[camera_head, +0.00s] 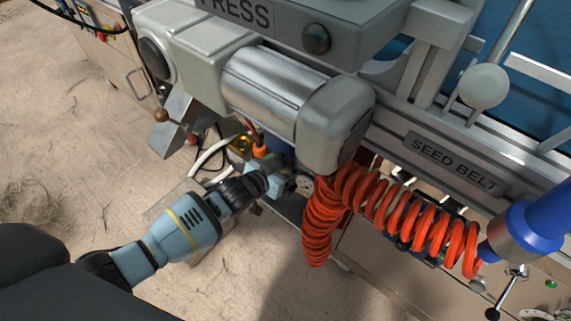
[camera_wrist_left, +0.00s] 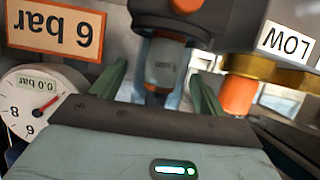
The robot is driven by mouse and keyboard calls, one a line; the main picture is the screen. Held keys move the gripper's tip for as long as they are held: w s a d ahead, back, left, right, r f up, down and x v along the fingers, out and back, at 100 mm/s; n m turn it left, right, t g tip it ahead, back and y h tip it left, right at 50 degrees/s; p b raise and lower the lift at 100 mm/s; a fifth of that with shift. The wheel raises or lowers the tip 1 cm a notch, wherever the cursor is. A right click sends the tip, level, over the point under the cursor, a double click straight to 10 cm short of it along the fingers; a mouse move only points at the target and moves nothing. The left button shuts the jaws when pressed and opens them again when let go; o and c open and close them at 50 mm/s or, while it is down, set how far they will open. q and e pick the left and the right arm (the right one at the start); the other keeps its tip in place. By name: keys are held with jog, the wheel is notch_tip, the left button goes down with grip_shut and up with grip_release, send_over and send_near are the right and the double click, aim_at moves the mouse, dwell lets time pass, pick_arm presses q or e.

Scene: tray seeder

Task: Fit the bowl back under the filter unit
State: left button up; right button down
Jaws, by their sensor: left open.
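My left gripper (camera_head: 268,180) reaches in below the PRESS machine in the head view, beside the orange coiled hose. In the wrist view its two green-grey fingers (camera_wrist_left: 160,92) stand apart. A bluish, see-through cup with a small printed mark, apparently the bowl (camera_wrist_left: 165,65), shows between them. It lies close against a dark grey body with an orange button, apparently the filter unit (camera_wrist_left: 215,18). I cannot tell whether the bowl is seated or whether the fingers touch it. In the head view my gripper and the machine hide this area. My right gripper is not in view.
A pressure gauge (camera_wrist_left: 32,105) reading 0.0 bar and a "6 bar" plate (camera_wrist_left: 55,25) are near the left gripper. A brass and orange fitting (camera_wrist_left: 240,85) is close on the other side. The coiled hose (camera_head: 385,205) and the press cylinder (camera_head: 275,85) crowd the space.

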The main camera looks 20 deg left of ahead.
pick_arm(q)
jog(key=p+v, duration=0.3)
jog(key=v, duration=0.4)
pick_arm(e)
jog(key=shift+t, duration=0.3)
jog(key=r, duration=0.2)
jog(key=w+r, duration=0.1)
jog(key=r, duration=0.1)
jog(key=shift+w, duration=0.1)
pick_arm(q)
jog(key=shift+s+r, duration=0.1)
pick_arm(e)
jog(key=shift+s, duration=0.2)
